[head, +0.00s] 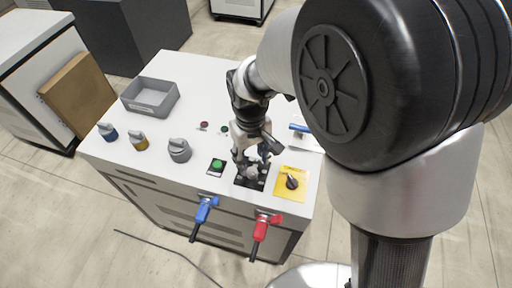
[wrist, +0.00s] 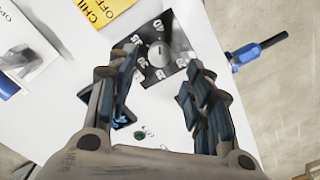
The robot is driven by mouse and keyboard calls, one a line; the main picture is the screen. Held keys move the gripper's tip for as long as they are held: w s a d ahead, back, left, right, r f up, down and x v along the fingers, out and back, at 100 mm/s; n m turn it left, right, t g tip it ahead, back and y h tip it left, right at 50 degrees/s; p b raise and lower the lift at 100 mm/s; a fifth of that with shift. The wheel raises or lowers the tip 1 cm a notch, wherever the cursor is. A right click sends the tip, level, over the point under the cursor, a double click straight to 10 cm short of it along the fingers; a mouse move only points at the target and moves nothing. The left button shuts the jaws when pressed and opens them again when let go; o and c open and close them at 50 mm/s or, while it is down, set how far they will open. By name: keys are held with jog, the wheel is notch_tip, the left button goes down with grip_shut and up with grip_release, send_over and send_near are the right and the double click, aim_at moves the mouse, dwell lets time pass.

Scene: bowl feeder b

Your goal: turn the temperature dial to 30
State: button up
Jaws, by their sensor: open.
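The temperature dial (wrist: 158,51) is a pale round knob with a dark pointer line, on a dark plate with white numbers. In the wrist view it lies just beyond and between my fingertips, with 40 near the top of the plate. I cannot surely read which number the pointer is at. In the head view the dial's dark plate (head: 248,184) is at the cabinet's front edge, its knob mostly hidden by my gripper. My gripper (head: 251,165) points down over it; in the wrist view its fingers (wrist: 162,64) are apart, with nothing visible held between them.
A yellow plate with a black rotary switch (head: 292,182) is close right of the dial. A green button (head: 217,165) is to its left. Blue (head: 205,209) and red (head: 262,228) handles stick out in front. A grey tray (head: 151,95) and several knobs stand farther left.

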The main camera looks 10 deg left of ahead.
aim_at(252, 171)
notch_tip(252, 171, down, 6)
jog(key=shift+r+b, duration=0.1)
jog(key=shift+b, duration=0.6)
jog(key=shift+c, duration=0.2)
jog(key=c, duration=1)
